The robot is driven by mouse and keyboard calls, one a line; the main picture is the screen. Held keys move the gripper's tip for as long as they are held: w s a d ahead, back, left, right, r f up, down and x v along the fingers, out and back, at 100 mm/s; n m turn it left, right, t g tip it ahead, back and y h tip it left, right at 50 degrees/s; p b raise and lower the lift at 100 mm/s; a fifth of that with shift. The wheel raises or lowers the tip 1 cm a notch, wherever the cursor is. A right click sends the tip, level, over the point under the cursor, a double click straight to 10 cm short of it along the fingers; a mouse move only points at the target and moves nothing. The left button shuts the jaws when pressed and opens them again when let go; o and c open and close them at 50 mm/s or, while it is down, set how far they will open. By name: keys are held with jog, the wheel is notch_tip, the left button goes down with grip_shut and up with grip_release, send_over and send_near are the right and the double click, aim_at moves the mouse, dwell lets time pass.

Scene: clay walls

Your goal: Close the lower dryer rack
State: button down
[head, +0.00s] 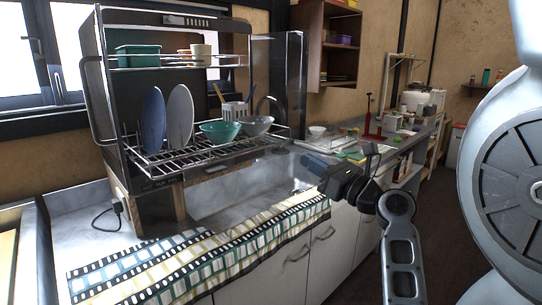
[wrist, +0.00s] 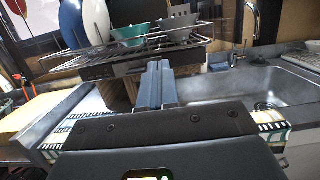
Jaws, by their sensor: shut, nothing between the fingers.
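The dish dryer (head: 185,22) stands on the counter over the sink, with its front open. Its lower rack (head: 150,172) sticks out of the dryer toward the front. It holds a blue plate (head: 153,120), a white plate (head: 180,117), a teal bowl (head: 221,131) and a grey bowl (head: 257,125). The lower rack's wire edge also shows in the wrist view (wrist: 190,42). My gripper (head: 306,160) is right of the rack, apart from it in the head view. In the wrist view its fingers (wrist: 157,66) are together and empty, pointing toward the rack's front. Whether they touch it is unclear.
The upper rack (head: 165,66) holds a teal container and cups. A sink (head: 235,185) lies below the dryer, with a faucet (wrist: 252,30) behind it. A patterned cloth (head: 200,255) hangs along the counter's front edge. Cabinets stand below.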

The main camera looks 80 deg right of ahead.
jog(key=p+x, duration=0.1)
jog(key=x, duration=1.2)
jog(key=shift+w+d, duration=0.3)
jog(key=shift+w, duration=0.1)
jog(key=f+x, duration=0.1)
jog(key=x, duration=0.6)
jog(key=f+x, duration=0.2)
jog(key=x, duration=0.6)
jog(key=f+p+x, duration=0.1)
jog(key=x, duration=0.7)
jog(key=shift+w+d+f, duration=0.3)
jog(key=shift+w+d, duration=0.35)
jog(key=shift+w, duration=0.15)
jog(key=shift+w+r, duration=0.2)
jog(key=shift+r, duration=0.05)
jog(key=shift+r, duration=0.1)
jog(key=shift+a, duration=0.1)
